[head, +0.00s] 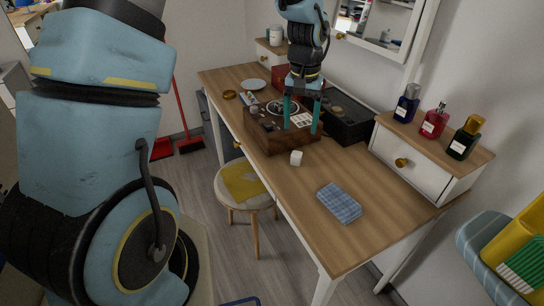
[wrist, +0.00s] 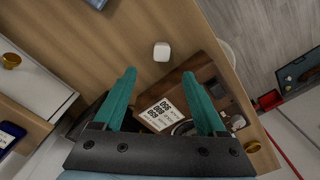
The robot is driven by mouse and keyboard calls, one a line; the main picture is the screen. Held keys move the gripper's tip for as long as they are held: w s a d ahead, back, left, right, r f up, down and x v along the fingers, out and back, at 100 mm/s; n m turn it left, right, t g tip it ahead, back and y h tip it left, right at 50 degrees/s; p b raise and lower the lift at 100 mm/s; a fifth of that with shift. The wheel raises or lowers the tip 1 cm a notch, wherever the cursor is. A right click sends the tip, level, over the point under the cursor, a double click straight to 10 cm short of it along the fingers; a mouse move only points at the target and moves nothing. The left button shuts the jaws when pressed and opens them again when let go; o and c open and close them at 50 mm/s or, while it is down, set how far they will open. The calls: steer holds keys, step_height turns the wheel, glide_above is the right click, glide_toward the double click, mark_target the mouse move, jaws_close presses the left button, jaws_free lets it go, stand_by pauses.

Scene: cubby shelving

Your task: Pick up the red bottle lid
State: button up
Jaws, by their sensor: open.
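A red bottle (head: 434,123) with a pale metallic top (head: 441,107) stands upright on the small drawer unit at the right end of the desk. I cannot make out a separate red lid in either view. My gripper (head: 301,121) is open, points down over the dark wooden box and is well to the left of the red bottle. In the wrist view my gripper (wrist: 160,75) has nothing between its fingers. The wooden box (wrist: 175,84) with a white printed card (wrist: 160,113) lies beneath them.
A white cube (head: 296,158) and a blue checked cloth (head: 339,203) lie on the desk (head: 300,205). A dark blue bottle (head: 406,104) and a dark bottle with a yellow top (head: 464,140) flank the red bottle. A black case (head: 345,122) stands behind the box.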

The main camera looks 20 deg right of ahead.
mark_target(297, 152)
steer(key=shift+w+d+f, duration=0.1)
steer(key=shift+d+f, duration=0.05)
steer(key=shift+f, duration=0.4)
step_height(297, 152, down, 4)
steer(key=shift+w+r+p, duration=0.1)
steer(key=shift+r+p, duration=0.1)
steer(key=shift+p, duration=0.25)
steer(key=shift+w+f+p, duration=0.1)
steer(key=shift+f+p, duration=0.85)
steer(key=shift+f, duration=2.2)
steer(key=shift+c, duration=0.3)
jaws_close()
